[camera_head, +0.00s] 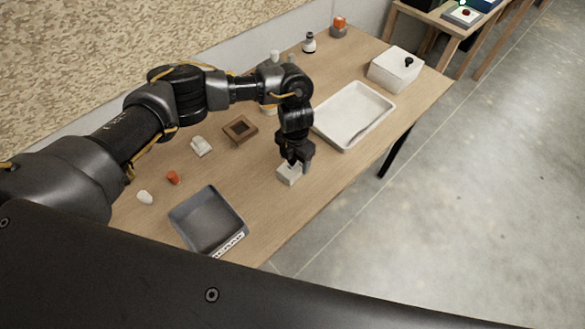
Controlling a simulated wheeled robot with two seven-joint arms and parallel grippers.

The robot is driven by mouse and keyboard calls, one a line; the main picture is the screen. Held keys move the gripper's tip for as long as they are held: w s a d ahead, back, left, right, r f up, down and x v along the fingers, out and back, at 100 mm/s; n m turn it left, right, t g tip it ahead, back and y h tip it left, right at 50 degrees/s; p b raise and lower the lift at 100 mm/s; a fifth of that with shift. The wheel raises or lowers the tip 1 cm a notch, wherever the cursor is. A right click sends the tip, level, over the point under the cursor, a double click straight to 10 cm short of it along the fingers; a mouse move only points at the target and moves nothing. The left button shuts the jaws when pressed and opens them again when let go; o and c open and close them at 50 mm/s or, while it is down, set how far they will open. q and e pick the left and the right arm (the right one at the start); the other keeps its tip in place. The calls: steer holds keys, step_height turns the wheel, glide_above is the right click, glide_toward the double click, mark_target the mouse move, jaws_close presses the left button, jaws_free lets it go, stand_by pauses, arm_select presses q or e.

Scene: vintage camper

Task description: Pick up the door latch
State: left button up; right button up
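A small light-grey, box-like piece (287,175) lies on the wooden table near its front edge. I take it for the door latch, but its shape is partly covered by my gripper. My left gripper (298,164) points down right over this piece, with its dark fingers at the piece's top and right side. The frame is too small to show whether the fingers are closed on it. My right gripper is not in the picture.
A white tray (346,142) lies right of the gripper, and a dark grey bin (177,219) stands at the front left. A brown square holder (228,136), a pale piece (201,147), an orange piece (173,177) and a white box (385,77) also stand on the table.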

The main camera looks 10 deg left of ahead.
arm_select(q)
steer(key=shift+c, duration=1.3)
steer(key=c, duration=0.7)
steer(key=shift+c, duration=0.2)
steer(key=shift+w+r+b, duration=0.1)
steer(key=shift+r+b, duration=0.2)
steer(key=shift+b, duration=0.1)
step_height(320, 180, up, 2)
steer(key=shift+w+r+b, duration=0.1)
steer(key=shift+r+b, duration=0.1)
steer(key=shift+b, duration=0.45)
steer(key=s+d+r+b, duration=0.1)
steer(key=s+d+r, duration=0.1)
steer(key=s+r, duration=0.3)
steer(key=s+d+r+b, duration=0.2)
steer(key=s+r, duration=0.3)
steer(key=s, duration=0.3)
steer(key=shift+s+d, duration=0.25)
steer(key=shift+d, duration=0.15)
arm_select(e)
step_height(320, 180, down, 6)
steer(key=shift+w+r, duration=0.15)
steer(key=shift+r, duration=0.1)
